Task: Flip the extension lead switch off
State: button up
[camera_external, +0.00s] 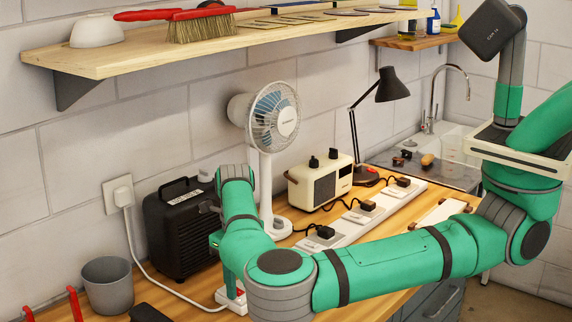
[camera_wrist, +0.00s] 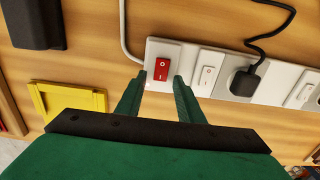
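The extension lead (camera_external: 338,240) is a long white strip on the wooden bench, running from the near left toward the sink. In the wrist view its end block (camera_wrist: 154,50) carries a red rocker switch (camera_wrist: 162,69) marked with a small circle. My gripper (camera_wrist: 160,75) is open and empty. Its two green fingertips are apart, on the left and right of the red switch at its lower edge. I cannot tell whether they touch the block. In the external view my arm hides most of that end; a bit of white and red shows below my wrist.
Black plugs (camera_external: 325,232) sit along the strip; one (camera_wrist: 244,83) is near my right finger. A black heater (camera_external: 182,228), white fan (camera_external: 273,118), cream radio (camera_external: 320,183) and black lamp (camera_external: 391,86) stand behind. A grey pot (camera_external: 108,285) is at left. A yellow frame (camera_wrist: 68,99) lies left of my gripper.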

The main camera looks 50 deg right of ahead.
grip_shut()
jog(key=shift+w+r+g, duration=0.1)
jog(key=shift+w+g, duration=0.15)
jog(key=shift+g, duration=0.5)
jog(key=shift+w+g, duration=0.2)
jog(key=shift+g, duration=0.55)
jog(key=shift+o, duration=0.9)
grip_release()
jog(key=shift+r, duration=0.1)
jog(key=v, duration=1)
jog(key=shift+r, duration=0.3)
jog(key=shift+w, duration=0.1)
